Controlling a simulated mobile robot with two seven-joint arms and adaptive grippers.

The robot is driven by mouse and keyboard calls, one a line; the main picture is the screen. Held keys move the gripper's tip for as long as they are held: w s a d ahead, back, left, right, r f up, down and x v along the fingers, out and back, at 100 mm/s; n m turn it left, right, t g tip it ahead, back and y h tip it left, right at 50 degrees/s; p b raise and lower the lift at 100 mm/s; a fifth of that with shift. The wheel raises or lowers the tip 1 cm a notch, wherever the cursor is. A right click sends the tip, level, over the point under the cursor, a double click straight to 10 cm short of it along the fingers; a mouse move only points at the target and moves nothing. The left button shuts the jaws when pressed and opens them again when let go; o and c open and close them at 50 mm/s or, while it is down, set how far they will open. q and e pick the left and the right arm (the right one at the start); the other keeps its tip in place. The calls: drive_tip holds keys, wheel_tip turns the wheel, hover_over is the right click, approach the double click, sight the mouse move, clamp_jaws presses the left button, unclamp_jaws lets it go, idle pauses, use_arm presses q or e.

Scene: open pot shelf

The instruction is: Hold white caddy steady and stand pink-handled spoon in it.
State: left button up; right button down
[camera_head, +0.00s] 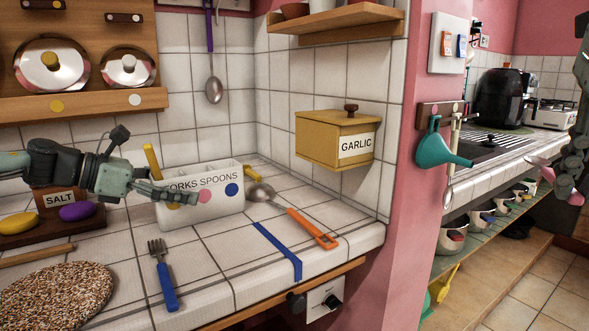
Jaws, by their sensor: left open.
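The white caddy (225,205), lettered "FORKS SPOONS" with coloured dots, stands upright on the tiled counter. A yellow handle (152,160) shows at its left end. My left gripper (178,192) is open at the caddy's left front, its fingers overlapping the front face; I cannot tell whether they touch it. My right gripper (562,178) is partly in view at the right edge, far from the caddy, with pink parts at its end.
An orange-handled spoon (300,222) lies right of the caddy, a blue-handled fork (164,278) in front. A blue strip (280,250) crosses the counter. The yellow garlic box (330,140) is on the wall. A pink wall end (388,240) separates the counter from the right-hand area.

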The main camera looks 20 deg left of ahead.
sight(151, 183)
use_arm(q)
drive_tip(key=v, duration=0.9)
drive_tip(key=shift+s+a, duration=0.1)
drive_tip(key=shift+s, duration=0.1)
drive_tip(key=shift+s+a, duration=0.1)
drive_tip(key=shift+f, duration=0.1)
